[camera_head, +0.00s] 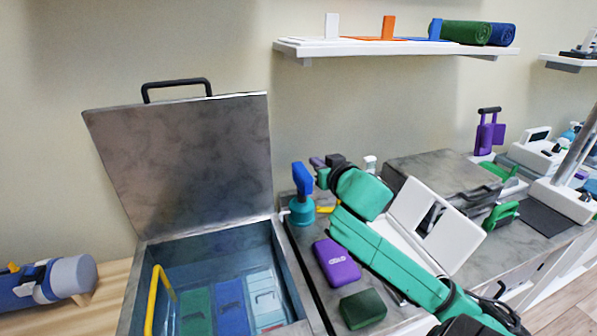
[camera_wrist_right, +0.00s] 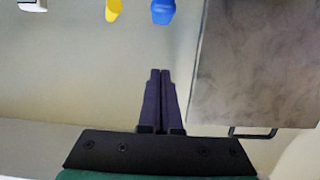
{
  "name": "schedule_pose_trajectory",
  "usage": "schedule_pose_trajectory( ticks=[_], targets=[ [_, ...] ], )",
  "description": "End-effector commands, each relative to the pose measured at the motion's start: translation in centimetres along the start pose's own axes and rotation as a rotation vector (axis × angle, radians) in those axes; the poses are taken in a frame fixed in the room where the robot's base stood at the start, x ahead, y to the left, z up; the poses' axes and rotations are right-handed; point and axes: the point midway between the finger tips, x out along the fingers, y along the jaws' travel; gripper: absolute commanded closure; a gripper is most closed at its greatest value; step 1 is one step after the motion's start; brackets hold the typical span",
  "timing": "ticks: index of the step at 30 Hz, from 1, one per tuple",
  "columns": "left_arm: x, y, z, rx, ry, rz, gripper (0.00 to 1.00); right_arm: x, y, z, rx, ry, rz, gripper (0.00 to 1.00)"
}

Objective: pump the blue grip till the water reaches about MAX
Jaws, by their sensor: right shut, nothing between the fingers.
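The blue grip (camera_head: 302,179) stands upright on a teal round base (camera_head: 301,211) beside the steel tank (camera_head: 299,290). The tank's lid (camera_head: 185,165) is open and tilted back; colored packs lie inside. I cannot make out a MAX mark or the water level. My right gripper (camera_head: 317,161) is shut and empty, its fingers just right of the blue grip's top; contact cannot be told. In the wrist view the shut fingers (camera_wrist_right: 160,73) point toward a blue part (camera_wrist_right: 162,11), probably the grip, cut off by the frame's top edge. My left gripper is out of view.
A purple box (camera_head: 336,262) and a dark green block (camera_head: 363,308) lie on the counter below my right arm. A yellow handle (camera_head: 155,300) rises inside the tank. A wall shelf (camera_head: 400,48) hangs above. A blue-grey cylinder (camera_head: 70,277) lies at left.

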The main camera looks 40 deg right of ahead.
Motion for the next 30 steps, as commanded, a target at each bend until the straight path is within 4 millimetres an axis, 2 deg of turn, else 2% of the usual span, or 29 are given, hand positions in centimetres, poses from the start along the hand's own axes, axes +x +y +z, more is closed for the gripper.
schedule_pose_trajectory(
  ticks=[5, 16, 18, 21, 30],
  targets=[
    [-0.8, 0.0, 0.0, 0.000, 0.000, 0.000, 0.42, 2.2, 0.1, -0.3, -0.003, 0.001, 0.002, 1.00],
    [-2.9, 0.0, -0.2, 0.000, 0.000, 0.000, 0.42, 10.1, 0.1, -0.3, 0.000, 0.001, 0.003, 1.00],
    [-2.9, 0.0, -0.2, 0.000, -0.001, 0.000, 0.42, 10.3, 0.0, 1.7, -0.001, -0.004, 0.000, 1.00],
    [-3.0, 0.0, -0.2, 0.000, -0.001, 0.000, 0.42, 10.6, 0.0, 3.0, 0.000, -0.002, 0.001, 1.00],
    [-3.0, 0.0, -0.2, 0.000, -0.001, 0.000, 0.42, 10.8, 0.0, 3.9, -0.001, 0.001, 0.000, 1.00]
  ],
)
